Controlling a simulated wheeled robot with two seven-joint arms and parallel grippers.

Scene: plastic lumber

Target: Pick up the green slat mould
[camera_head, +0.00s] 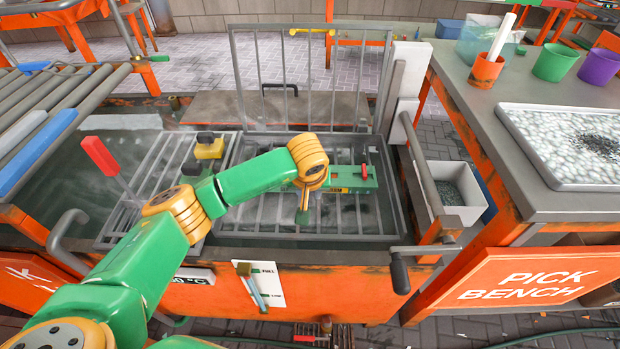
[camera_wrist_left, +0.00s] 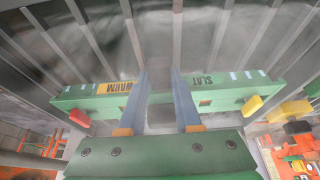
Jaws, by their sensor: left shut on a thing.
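The green slat mould (camera_head: 352,181) lies over the barred rack in the tank, its left part hidden behind my left arm's wrist in the head view. It has a red tab and a yellow label. In the left wrist view the mould (camera_wrist_left: 225,97) runs across the picture, with the words WARM and SLAT, a red tab at the left and a yellow tab at the right. My left gripper (camera_wrist_left: 160,95) is shut on its middle, one finger on each side of the gap between the labels. My right gripper is not in view.
An open barred lid (camera_head: 305,70) stands at the back of the tank. A crank handle (camera_head: 400,272) sticks out at the front right. A red-handled tool (camera_head: 99,156) and a yellow block (camera_head: 209,149) are to the left. The pick bench (camera_head: 500,165) is at the right.

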